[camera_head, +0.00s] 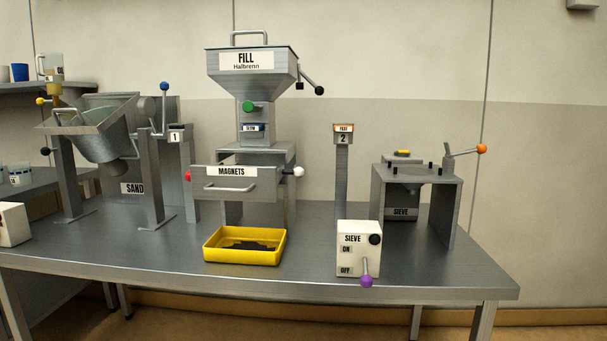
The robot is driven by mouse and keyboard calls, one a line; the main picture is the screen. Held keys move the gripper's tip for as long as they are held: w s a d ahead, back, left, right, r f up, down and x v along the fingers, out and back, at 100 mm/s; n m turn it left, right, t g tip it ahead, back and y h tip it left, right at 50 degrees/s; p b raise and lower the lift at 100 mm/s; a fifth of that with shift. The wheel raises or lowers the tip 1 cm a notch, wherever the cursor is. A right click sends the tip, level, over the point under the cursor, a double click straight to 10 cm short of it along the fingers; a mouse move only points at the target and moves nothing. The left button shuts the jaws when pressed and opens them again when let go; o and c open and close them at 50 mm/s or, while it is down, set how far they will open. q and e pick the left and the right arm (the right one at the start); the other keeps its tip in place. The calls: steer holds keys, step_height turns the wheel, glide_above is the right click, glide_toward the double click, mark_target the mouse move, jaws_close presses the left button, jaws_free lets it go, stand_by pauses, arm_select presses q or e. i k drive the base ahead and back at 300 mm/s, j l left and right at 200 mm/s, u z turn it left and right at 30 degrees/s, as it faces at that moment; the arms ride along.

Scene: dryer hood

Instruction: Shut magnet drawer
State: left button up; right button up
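The magnet drawer (258,185) is a grey metal front labelled MAGNETS with a bar handle (230,187). It sits in the middle machine below the FILL hopper (270,77). Its front appears to stand forward of the machine body, but how far is hard to tell from this angle. A red knob (187,176) is at its left and a white knob (298,171) at its right. Neither of my grippers is in view.
A yellow tray (244,257) with dark material stands on the table in front of the drawer. The SIEVE switch box (358,246) is at the right front. The SAND machine (104,145) stands left, the sieve stand (447,204) right.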

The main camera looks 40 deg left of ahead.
mark_target(219, 182)
steer(key=u, duration=1.55)
